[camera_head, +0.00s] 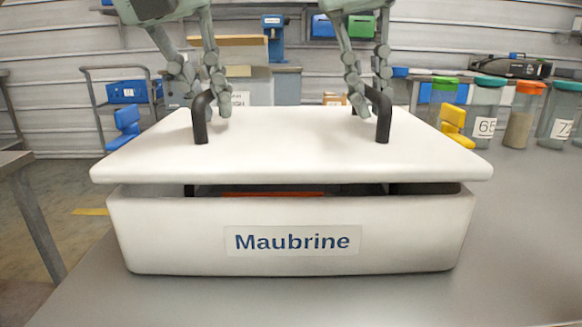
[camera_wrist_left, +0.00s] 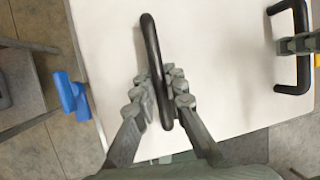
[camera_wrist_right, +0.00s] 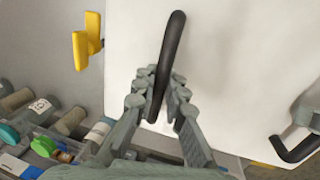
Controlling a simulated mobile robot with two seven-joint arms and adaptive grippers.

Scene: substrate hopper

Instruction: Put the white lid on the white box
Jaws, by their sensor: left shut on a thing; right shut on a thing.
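The white lid (camera_head: 290,150) is held level just above the white box (camera_head: 180,240), which carries a "Maubrine" label (camera_head: 291,240). A narrow dark gap shows between lid and box, with something orange-red (camera_head: 272,194) visible inside. The lid overhangs the box's front edge. My left gripper (camera_head: 213,98) is shut on the lid's left black handle (camera_head: 199,120); the handle also shows between the fingers in the left wrist view (camera_wrist_left: 153,60). My right gripper (camera_head: 368,95) is shut on the right black handle (camera_head: 384,120), also seen in the right wrist view (camera_wrist_right: 168,55).
The box stands on a grey table (camera_head: 510,240). A blue clamp-like piece (camera_head: 124,127) is at the left and a yellow one (camera_head: 455,125) at the right. Several lidded jars (camera_head: 522,115) stand at the right. The table in front is clear.

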